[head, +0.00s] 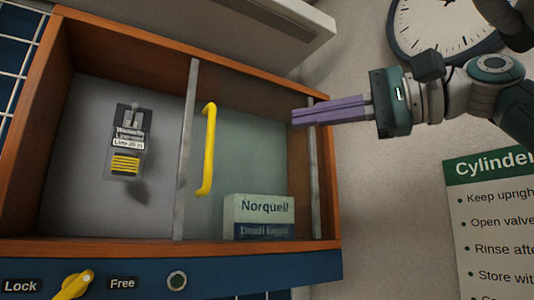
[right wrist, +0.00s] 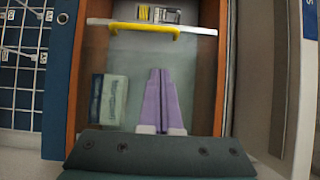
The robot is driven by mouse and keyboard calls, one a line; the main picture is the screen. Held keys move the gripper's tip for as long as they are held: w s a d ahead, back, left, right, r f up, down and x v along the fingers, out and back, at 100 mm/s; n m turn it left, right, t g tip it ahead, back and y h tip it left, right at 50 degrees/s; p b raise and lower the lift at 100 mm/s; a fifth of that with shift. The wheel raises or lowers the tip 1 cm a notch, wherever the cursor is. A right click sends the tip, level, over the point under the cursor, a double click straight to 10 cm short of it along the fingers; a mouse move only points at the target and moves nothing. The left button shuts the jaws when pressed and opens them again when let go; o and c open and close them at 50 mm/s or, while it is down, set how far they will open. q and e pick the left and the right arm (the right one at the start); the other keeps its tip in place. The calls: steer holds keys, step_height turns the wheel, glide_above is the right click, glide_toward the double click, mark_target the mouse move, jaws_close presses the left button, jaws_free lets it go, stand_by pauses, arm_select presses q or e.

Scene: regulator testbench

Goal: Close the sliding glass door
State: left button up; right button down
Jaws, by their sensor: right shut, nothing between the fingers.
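The sliding glass door (head: 250,140) covers the right part of a wooden cabinet, and the left part stands open. Its yellow vertical handle (head: 208,150) is near the door's left metal edge. In the right wrist view the handle (right wrist: 145,28) lies across the top, beyond the fingertips. My right gripper (head: 293,117) has purple fingers, shut and empty. It is in front of the door's right metal edge, to the right of the handle and apart from it. In the right wrist view the fingers (right wrist: 160,72) point toward the handle. My left gripper is not in view.
A device with yellow stripes (head: 126,150) is in the open left part. A Norquell box (head: 259,210) shows at the glass's lower part. A yellow Lock/Free knob (head: 73,285) is below the cabinet. A clock (head: 440,25) and a Cylinder sign (head: 495,220) are on the right wall.

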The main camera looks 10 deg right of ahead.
mark_target(237, 122)
arm_select(q)
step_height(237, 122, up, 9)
steer(key=p, duration=0.8)
arm_select(e)
steer(key=w+a, duration=0.1)
steer(key=a, duration=0.2)
steer(key=w+a, duration=0.1)
steer(key=a, duration=0.2)
steer(key=w+a, duration=0.1)
steer(key=a, duration=0.3)
steer(key=shift+w, duration=0.35)
